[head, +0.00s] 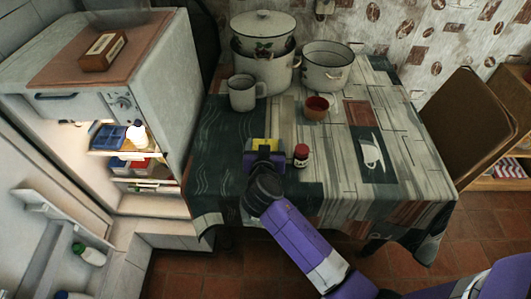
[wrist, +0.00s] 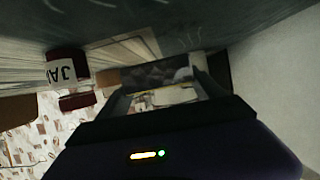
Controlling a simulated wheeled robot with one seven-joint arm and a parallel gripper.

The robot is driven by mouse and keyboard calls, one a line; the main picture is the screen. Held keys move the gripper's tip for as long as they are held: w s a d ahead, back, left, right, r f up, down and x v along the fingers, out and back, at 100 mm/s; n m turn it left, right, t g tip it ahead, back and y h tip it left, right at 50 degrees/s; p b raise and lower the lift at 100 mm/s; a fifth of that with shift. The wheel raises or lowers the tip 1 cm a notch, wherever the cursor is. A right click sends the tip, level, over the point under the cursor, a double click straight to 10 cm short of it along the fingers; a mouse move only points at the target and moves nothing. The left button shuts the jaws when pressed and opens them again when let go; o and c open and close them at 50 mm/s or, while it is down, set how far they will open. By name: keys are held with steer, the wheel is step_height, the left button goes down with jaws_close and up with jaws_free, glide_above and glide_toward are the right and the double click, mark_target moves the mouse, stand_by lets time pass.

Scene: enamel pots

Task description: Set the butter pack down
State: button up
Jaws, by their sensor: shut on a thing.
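My gripper (head: 264,155) is over the dark front part of the table, left of a small red jar (head: 301,155). It is shut on the butter pack (head: 260,143), a yellowish block at its fingertips, partly hidden by the gripper. In the wrist view the pack (wrist: 163,97) shows pale and yellowish between the fingers. The pack is at or just above the cloth; I cannot tell whether it touches. The jar also shows in the wrist view (wrist: 66,72), with a white label, beside the gripper.
The cloth-covered table (head: 330,190) also holds a white mug (head: 242,93), a reddish cup (head: 316,108), a large lidded pot (head: 263,68) and an open pot (head: 326,70). The open fridge (head: 150,100) stands left. A chair (head: 462,125) is at the right. The table's front right is clear.

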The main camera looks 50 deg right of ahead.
steer(key=shift+f, duration=1.9)
steer(key=shift+f+b, duration=0.1)
steer(key=shift+b, duration=0.2)
steer(key=o, duration=1.6)
